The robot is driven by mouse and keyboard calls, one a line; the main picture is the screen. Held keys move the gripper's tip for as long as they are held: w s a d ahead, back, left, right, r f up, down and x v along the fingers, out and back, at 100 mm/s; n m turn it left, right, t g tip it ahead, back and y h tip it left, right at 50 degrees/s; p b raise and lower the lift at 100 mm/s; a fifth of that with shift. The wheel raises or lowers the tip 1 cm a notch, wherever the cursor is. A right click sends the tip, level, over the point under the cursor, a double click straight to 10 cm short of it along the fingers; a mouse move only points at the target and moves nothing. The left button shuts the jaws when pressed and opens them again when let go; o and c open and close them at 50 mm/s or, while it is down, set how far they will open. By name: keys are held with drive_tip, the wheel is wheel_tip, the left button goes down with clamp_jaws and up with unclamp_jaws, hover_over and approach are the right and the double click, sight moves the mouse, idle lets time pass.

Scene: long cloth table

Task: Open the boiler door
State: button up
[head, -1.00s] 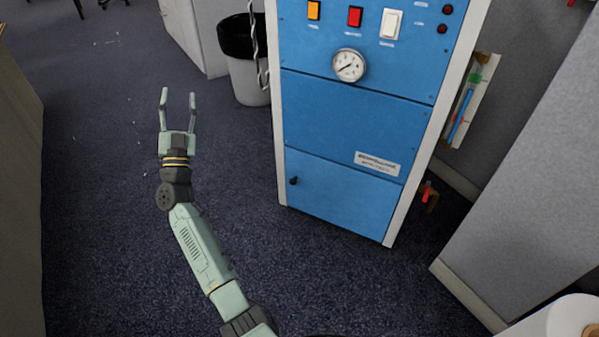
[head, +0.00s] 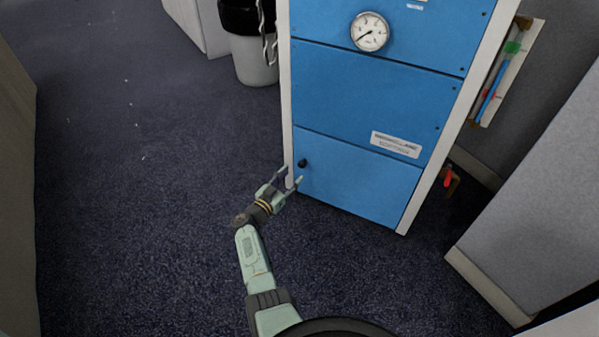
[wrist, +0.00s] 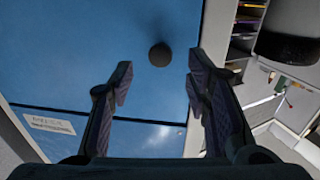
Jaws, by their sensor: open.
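The boiler is a tall blue cabinet with a pale frame. Its lower blue panel, the boiler door (head: 358,184), is flush with the front and looks shut. A small black knob (head: 303,163) sits near the door's upper left corner. My gripper (head: 291,179) is open at the door's left edge, just below the knob in the head view. In the wrist view the knob (wrist: 160,55) shows beyond and between the two spread fingertips (wrist: 158,88), apart from both. The gripper holds nothing.
A pressure gauge (head: 369,32) and a white label (head: 396,145) are on the panels above. A red-handled valve (head: 448,178) is at the boiler's right side. A grey bin (head: 250,50) stands behind left. A grey partition (head: 535,200) is at right. Carpet at left is clear.

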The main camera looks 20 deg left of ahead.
sight(300, 166)
drive_tip(key=b+x, duration=0.2)
drive_tip(key=x, duration=0.2)
drive_tip(key=shift+w+f, duration=0.2)
drive_tip(key=shift+w, duration=0.05)
drive_tip(key=shift+w+d+r+b, duration=0.15)
drive_tip(key=shift+w+r+b, duration=0.1)
drive_tip(key=shift+w+b, duration=0.3)
drive_tip(key=shift+c, duration=0.4)
clamp_jaws()
